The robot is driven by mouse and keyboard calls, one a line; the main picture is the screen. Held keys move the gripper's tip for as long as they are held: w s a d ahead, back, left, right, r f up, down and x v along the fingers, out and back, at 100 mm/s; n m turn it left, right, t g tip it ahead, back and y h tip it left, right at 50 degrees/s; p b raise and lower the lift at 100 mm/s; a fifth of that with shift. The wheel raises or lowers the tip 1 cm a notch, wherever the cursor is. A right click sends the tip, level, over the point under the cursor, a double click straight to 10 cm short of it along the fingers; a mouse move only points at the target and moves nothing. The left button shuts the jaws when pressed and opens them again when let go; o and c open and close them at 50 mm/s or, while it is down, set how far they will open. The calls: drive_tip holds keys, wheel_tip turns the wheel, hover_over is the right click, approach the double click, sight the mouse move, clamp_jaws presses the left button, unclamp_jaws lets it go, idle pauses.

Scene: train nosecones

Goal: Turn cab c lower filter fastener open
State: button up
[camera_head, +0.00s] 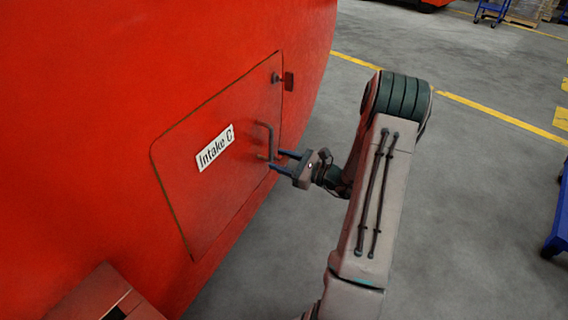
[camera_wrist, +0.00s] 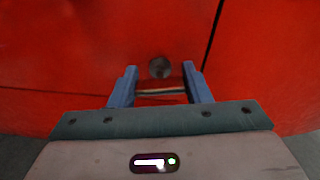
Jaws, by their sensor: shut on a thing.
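The red hatch (camera_head: 215,185) with the "Intake C" label (camera_head: 215,147) lies closed in the red cab wall. My gripper (camera_head: 273,161) is at its lower right edge, below a dark bar handle (camera_head: 270,136). In the wrist view, the lower fastener (camera_wrist: 159,67) shows a round grey head just beyond my fingertips. My gripper (camera_wrist: 160,82) is shut on the fastener's reddish-dark tab (camera_wrist: 160,90), which lies across between the blue fingers. The fingers partly hide the fastener in the head view, so its exact turn angle is hard to tell.
An upper fastener (camera_head: 276,77) with a brown tab (camera_head: 289,82) sits at the hatch's top right. A reddish box-like piece (camera_head: 105,295) is at the lower left. Grey floor (camera_head: 480,190) with yellow lines is open at right; a blue cart (camera_head: 558,220) stands at the far right.

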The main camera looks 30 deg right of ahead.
drive_tip(key=n+b, duration=0.4)
drive_tip(key=shift+d+f+n+b, duration=0.15)
drive_tip(key=shift+f+n+b, duration=0.1)
drive_tip(key=shift+n+b, duration=0.1)
drive_tip(key=n+b, duration=0.4)
drive_tip(key=b, duration=0.2)
drive_tip(key=shift+n, duration=0.25)
drive_tip(key=n+b, duration=0.4)
drive_tip(key=b, duration=0.2)
drive_tip(key=n+b, duration=0.2)
drive_tip(key=b, duration=0.1)
drive_tip(key=shift+r+b, duration=0.2)
drive_tip(key=shift+b, duration=0.2)
drive_tip(key=shift+r+n, duration=0.15)
drive_tip(key=shift+n, duration=0.25)
drive_tip(key=o, duration=1)
drive_tip(key=shift+d, duration=0.1)
